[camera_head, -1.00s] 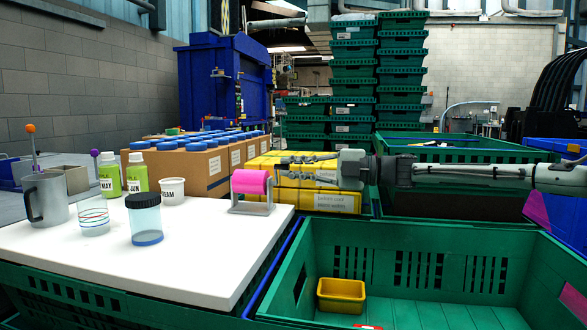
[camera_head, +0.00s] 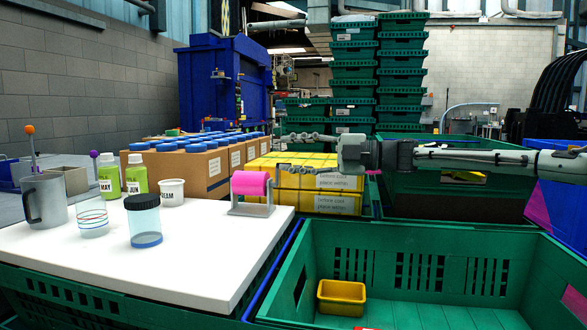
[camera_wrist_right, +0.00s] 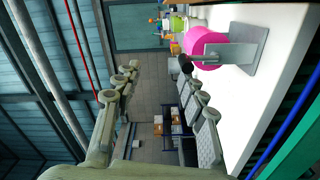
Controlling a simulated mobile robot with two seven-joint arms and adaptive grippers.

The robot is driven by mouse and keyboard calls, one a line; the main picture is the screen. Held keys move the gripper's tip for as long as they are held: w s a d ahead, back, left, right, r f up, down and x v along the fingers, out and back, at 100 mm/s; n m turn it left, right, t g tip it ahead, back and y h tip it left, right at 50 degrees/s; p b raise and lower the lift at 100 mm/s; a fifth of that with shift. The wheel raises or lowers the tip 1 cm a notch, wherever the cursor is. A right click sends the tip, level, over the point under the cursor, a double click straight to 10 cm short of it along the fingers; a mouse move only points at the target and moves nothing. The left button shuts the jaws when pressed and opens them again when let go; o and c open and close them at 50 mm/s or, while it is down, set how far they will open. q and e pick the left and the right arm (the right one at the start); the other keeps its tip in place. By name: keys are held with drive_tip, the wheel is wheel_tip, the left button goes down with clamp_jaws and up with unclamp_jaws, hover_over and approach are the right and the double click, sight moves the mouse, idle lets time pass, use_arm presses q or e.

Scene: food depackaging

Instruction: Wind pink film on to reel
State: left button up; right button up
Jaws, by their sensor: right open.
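A roll of pink film (camera_head: 250,183) sits on a small grey reel stand (camera_head: 252,209) at the right edge of the white table. In the right wrist view the pink roll (camera_wrist_right: 208,46) and its stand (camera_wrist_right: 250,45) are at the upper right. My right gripper (camera_head: 287,152) comes in from the right, level with the roll's top or a little above it, with its fingers spread and nothing between them. In the right wrist view the open gripper (camera_wrist_right: 158,68) has the roll beyond and right of its fingertips, apart from them. My left gripper is not in view.
Yellow boxes (camera_head: 335,202) stand behind the reel. A large green crate (camera_head: 430,235) with a small yellow bin (camera_head: 341,297) lies at front right.

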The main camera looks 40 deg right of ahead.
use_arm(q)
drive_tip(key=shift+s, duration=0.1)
use_arm(e)
wheel_tip(320, 180, up, 7)
drive_tip(key=shift+s+a, duration=0.15)
drive_tip(key=shift+f, duration=0.1)
